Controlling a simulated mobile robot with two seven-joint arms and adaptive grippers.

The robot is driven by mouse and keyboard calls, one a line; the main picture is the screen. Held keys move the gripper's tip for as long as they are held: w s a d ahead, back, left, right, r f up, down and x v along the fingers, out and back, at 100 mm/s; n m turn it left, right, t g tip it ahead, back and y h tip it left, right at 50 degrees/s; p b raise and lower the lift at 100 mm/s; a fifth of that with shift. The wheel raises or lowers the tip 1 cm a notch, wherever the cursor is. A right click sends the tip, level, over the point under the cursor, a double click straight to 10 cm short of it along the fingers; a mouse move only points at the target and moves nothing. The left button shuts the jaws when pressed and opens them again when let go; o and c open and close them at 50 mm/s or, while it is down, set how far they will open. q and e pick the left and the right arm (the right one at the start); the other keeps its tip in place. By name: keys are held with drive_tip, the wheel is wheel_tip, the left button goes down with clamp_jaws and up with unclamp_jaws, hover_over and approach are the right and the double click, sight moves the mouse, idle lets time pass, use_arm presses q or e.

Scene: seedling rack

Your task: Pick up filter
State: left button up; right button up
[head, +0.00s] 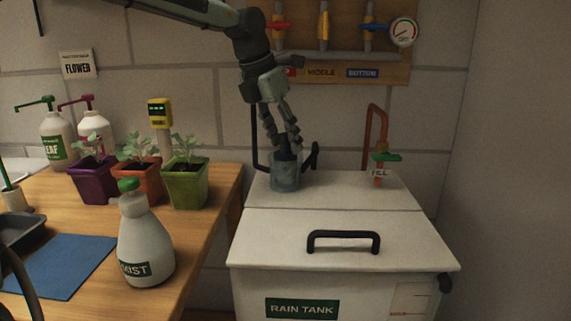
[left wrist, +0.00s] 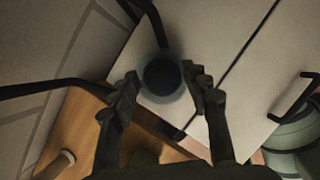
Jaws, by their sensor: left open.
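The filter (head: 286,178) looks like a translucent grey-blue cylinder with a dark top. It stands upright on the back part of the rain tank's white lid, next to a black bracket. My left gripper (head: 286,138) is above it, pointing down with its fingers open. In the left wrist view the filter (left wrist: 162,77) shows from above as a dark round top with a pale rim. The left gripper's fingertips (left wrist: 158,92) lie on either side of it there, and I cannot tell whether they touch it. My right gripper is not in view.
The rain tank (head: 345,292) has a black lid handle (head: 343,240). A copper fill pipe (head: 377,145) rises right of the filter. A wooden bench (head: 205,225) at left carries a mist bottle (head: 146,245), several potted seedlings and a blue mat (head: 60,265). A valve board (head: 345,75) hangs behind.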

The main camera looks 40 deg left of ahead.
use_arm(q)
drive_tip(key=shift+w+f, duration=0.2)
drive_tip(key=shift+f, duration=0.15)
drive_tip(key=shift+c, duration=0.3)
clamp_jaws()
